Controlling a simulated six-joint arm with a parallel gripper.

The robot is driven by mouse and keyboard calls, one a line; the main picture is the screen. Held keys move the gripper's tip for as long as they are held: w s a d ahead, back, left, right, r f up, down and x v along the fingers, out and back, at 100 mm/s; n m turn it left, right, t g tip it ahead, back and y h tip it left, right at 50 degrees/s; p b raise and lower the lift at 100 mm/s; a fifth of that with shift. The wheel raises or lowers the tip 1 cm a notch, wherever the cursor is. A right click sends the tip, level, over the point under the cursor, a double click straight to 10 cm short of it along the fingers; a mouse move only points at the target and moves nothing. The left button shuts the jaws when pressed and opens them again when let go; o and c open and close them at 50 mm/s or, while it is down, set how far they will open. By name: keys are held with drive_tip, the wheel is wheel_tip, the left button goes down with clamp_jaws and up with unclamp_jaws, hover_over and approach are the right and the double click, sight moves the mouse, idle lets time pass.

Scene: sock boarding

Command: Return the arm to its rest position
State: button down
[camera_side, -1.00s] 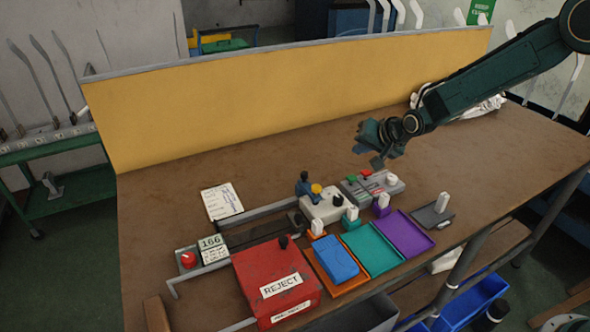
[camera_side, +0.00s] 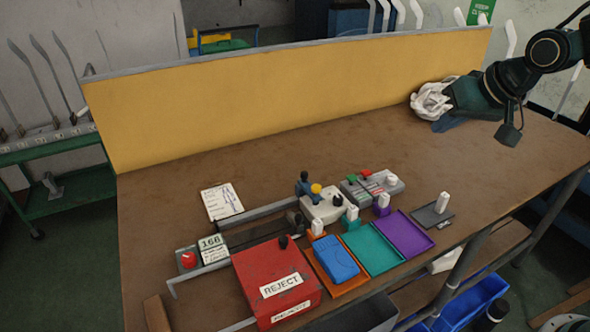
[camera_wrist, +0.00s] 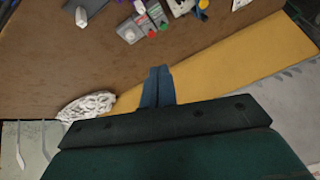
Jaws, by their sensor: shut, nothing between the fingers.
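My gripper (camera_side: 438,126) is at the right rear of the bench, above or near the brown top, beside a bundle of white cloth (camera_side: 432,101). In the wrist view its two blue fingers (camera_wrist: 158,70) lie together, shut, with nothing seen between them. The white bundle also shows in the wrist view (camera_wrist: 86,106), to the left of the fingers. In the side view part of the bundle is hidden behind my arm.
A yellow panel (camera_side: 280,95) runs along the bench's back. A red reject box (camera_side: 275,280), orange (camera_side: 351,286), teal (camera_side: 373,248) and purple (camera_side: 404,232) trays, and small devices (camera_side: 326,204) stand at the front. A blue item (camera_side: 335,258) lies on the orange tray. The rear middle is clear.

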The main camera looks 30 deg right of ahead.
drive_tip(key=s+d+r+n+g, duration=0.1)
drive_tip(key=s+n, duration=0.2)
drive_tip(key=s, duration=1.8)
drive_tip(key=shift+s+g, duration=0.2)
drive_tip(key=shift+g, duration=0.1)
drive_tip(key=shift+r, duration=0.1)
